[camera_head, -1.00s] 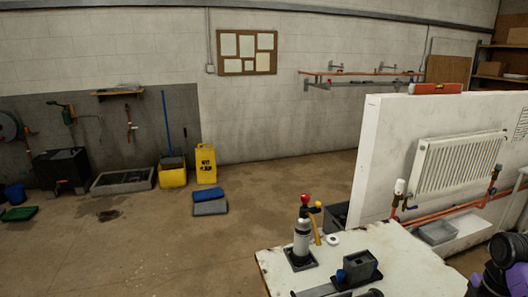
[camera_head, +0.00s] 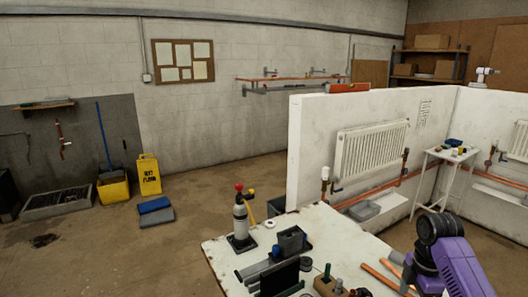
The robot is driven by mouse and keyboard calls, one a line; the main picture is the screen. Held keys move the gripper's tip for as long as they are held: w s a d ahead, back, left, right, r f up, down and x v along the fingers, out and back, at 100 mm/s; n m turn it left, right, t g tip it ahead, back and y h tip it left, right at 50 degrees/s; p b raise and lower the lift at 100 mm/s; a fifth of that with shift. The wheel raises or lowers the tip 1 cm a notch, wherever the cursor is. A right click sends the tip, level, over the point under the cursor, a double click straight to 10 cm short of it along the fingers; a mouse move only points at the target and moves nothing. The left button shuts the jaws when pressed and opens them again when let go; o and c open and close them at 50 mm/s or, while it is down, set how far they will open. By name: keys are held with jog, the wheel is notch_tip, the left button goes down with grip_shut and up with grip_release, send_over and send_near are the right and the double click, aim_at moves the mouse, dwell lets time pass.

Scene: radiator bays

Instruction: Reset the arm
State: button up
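My arm (camera_head: 455,262), purple with black rounded joints, shows at the lower right of the head view. It is bent in front of the right side of the white workbench (camera_head: 222,254). My gripper is not in view, so its fingers and anything in them cannot be seen.
The bench bears a torch with a red knob (camera_head: 240,222), a dark box (camera_head: 291,240), a black panel (camera_head: 280,278), a wooden block (camera_head: 328,287) and copper pipes (camera_head: 388,276). A partition with a radiator (camera_head: 370,148) stands behind. A small white table (camera_head: 446,156) is at right.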

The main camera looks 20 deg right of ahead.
jog(key=w+d+r+m+t+h, duration=0.1)
jog(key=w+r+m+t+h, duration=0.1)
jog(key=w+m+t, duration=0.3)
jog(key=w+d+r+m+t+h, duration=0.1)
jog(key=w+r+t, duration=0.15)
jog(key=w, duration=0.45)
jog(key=a+r+m+t+h, duration=0.15)
jog(key=a+m+t, duration=0.55)
jog(key=a, duration=1)
jog(key=s+a+y, duration=0.1)
jog(key=s+a, duration=0.6)
jog(key=s, duration=0.6)
jog(key=s+a+y+b, duration=0.1)
jog(key=s+a+y, duration=0.1)
jog(key=s+a, duration=0.5)
jog(key=s+a+y+b, duration=0.1)
jog(key=s+a, duration=0.6)
jog(key=s, duration=1.2)
jog(key=shift+s+r, duration=0.2)
jog(key=shift+s, duration=0.15)
